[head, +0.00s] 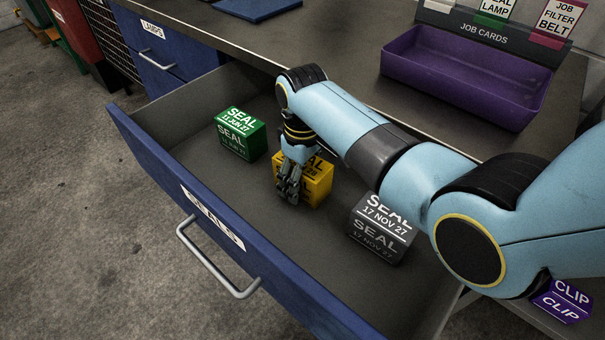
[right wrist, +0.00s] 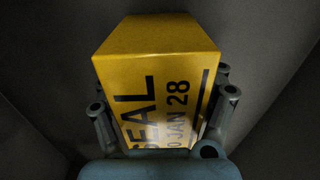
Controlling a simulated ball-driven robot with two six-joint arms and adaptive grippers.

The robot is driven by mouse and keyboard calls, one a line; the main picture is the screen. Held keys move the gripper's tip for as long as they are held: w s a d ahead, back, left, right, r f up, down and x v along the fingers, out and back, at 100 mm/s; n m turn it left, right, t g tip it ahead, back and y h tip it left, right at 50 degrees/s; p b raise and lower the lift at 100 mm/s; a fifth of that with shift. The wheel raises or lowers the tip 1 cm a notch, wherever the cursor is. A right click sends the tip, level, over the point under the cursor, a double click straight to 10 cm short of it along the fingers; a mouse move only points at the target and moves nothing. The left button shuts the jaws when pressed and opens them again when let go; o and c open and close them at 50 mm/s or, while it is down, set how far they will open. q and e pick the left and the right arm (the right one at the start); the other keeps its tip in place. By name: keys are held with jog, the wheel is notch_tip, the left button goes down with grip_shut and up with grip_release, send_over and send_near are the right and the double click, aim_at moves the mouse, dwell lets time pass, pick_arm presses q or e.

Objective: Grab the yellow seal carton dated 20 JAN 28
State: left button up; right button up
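The yellow seal carton (head: 318,188) stands on the floor of the open SEALS drawer, between a green and a dark grey carton. My right gripper (head: 288,190) is down at its left side and covers part of it. In the right wrist view the yellow carton (right wrist: 150,70) reads SEAL and "0 JAN 28", its first digit hidden. The fingers of my right gripper (right wrist: 163,103) lie along both sides of the carton, very close to it. I cannot tell whether they press on it. My left gripper is not in view.
The green carton (head: 239,136) reads 11 JUN 27, and the grey one (head: 378,232) reads 17 NOV 27. The drawer's blue front (head: 160,165) stands at left. A purple tray (head: 465,80) is on the bench (head: 330,45). A purple CLIP carton (head: 563,302) is at lower right.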

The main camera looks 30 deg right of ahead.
jog(key=c, duration=1)
